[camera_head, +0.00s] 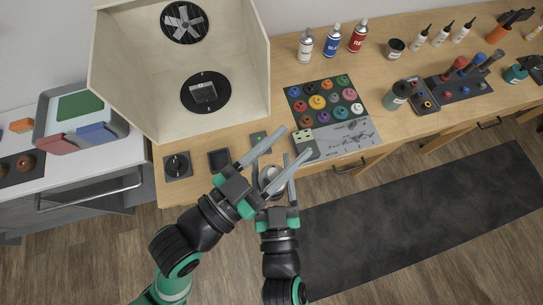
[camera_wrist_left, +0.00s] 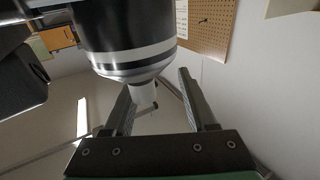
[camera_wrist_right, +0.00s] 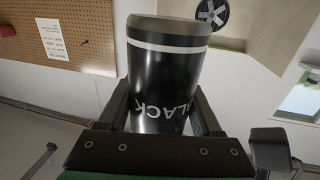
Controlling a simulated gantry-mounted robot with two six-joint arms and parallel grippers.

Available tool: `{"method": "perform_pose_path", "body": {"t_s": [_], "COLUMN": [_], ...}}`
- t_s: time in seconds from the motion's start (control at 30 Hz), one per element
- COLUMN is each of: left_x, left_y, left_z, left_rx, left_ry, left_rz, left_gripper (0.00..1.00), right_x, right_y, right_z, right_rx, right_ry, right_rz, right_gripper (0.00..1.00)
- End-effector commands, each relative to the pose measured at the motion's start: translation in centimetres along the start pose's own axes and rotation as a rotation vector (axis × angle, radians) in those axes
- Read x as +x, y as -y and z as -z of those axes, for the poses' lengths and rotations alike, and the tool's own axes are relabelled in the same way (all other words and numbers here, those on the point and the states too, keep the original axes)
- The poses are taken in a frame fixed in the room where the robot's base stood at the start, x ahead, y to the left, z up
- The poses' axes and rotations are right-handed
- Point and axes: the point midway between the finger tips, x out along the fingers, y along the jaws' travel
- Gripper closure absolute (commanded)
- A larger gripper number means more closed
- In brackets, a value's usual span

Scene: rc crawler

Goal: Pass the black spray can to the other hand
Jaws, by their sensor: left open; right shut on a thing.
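The black spray can is in my right gripper (camera_head: 271,158); in the head view only a small grey round end of the can (camera_head: 270,174) shows between the fingers. In the right wrist view the can (camera_wrist_right: 165,75) stands between the shut fingers, its lettering upside down and its grey-rimmed end at the top. My left gripper (camera_head: 296,141) is open, its fingers crossing over the right gripper's. In the left wrist view the can (camera_wrist_left: 125,35) comes in from above, with its pale nozzle end between the open fingers; contact is not clear.
A cream spray booth (camera_head: 130,90) with a fan and a round turntable stands at the back left of the bench. Labelled cans (camera_head: 332,42) and a paint-pot tray (camera_head: 326,103) are on the wooden bench. A dark mat (camera_head: 420,225) covers the floor.

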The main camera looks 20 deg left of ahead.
Motion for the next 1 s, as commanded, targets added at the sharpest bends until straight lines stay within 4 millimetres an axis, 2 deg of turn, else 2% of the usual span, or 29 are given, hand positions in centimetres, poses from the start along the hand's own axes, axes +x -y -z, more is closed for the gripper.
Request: {"method": "perform_pose_path", "body": {"t_s": [0.17,0.27,0.4,0.5,0.6,0.7,0.77,1.0], "left_x": [2.2,2.6,1.6,0.3,-1.2,-2.2,-2.6,-2.8], "left_y": [4.0,6.7,10.0,11.6,12.6,13.2,13.3,13.4], "left_z": [8.0,13.9,22.0,27.1,30.9,33.1,33.8,34.2], "left_rx": [0.036,0.063,0.104,0.133,0.154,0.169,0.173,0.175], "left_ry": [-0.187,-0.316,-0.491,-0.6,-0.683,-0.733,-0.748,-0.757], "left_rz": [0.1,0.168,0.259,0.312,0.35,0.373,0.38,0.383], "left_gripper": [0.43,0.43,0.43,0.43,0.43,0.43,0.43,0.43], "right_x": [0.0,0.0,0.0,0.0,0.0,0.0,0.0,0.0], "right_y": [0.0,0.0,0.0,0.0,0.0,0.0,0.0,0.0], "right_z": [0.1,0.1,0.1,0.1,0.1,0.0,0.1,0.1], "right_rx": [0.0,0.0,0.0,0.0,0.0,0.0,0.0,0.0], "right_ry": [-0.001,-0.001,-0.001,-0.001,-0.001,-0.001,-0.001,-0.001], "right_rz": [0.0,0.0,0.0,0.0,0.0,0.0,0.0,0.0], "right_gripper": [1.0,1.0,1.0,1.0,1.0,1.0,1.0,1.0]}}
